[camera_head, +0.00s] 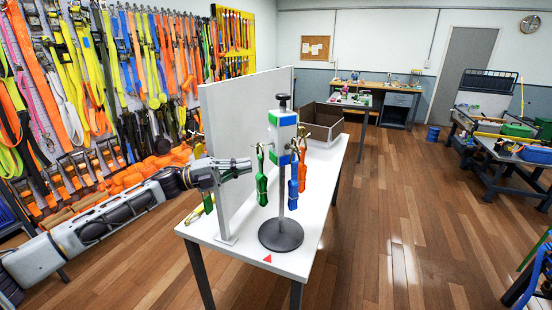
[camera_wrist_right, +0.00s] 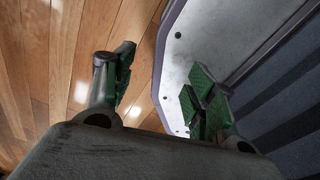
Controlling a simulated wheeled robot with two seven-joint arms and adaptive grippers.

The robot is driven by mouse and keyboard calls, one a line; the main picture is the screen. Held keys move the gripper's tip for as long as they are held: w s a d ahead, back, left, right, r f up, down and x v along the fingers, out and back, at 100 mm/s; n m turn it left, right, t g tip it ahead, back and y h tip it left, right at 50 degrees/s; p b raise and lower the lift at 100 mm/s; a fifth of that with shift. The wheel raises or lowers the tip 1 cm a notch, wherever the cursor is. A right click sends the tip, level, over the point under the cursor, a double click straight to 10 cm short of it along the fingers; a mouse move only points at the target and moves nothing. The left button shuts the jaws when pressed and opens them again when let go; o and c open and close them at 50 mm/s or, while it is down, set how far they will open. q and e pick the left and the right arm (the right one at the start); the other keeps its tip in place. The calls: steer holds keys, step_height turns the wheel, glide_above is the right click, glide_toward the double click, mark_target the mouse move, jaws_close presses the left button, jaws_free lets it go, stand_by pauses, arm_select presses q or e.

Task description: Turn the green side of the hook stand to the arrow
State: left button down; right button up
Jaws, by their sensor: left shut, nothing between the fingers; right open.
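The hook stand (camera_head: 281,204) stands upright on the white table, with a round dark base and a block head. The red arrow (camera_head: 267,258) lies on the table in front of the base. My left gripper (camera_head: 248,167) is shut and empty, left of the green strap; contact is unclear. My right gripper (camera_wrist_right: 163,88) is open and empty.
A dark open box (camera_head: 322,122) sits at the table's far end. The wall at left holds many straps.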

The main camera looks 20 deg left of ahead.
arm_select(q)
steer(key=p+x, duration=0.3)
steer(key=x, duration=0.6)
steer(key=shift+w+d+r, duration=0.15)
steer(key=shift+d, duration=0.2)
arm_select(e)
steer(key=r, duration=0.3)
steer(key=shift+s+a+r, duration=0.15)
steer(key=shift+a+r, duration=0.05)
steer(key=shift+a, duration=0.15)
steer(key=shift+a, duration=0.15)
steer(key=shift+d, duration=0.2)
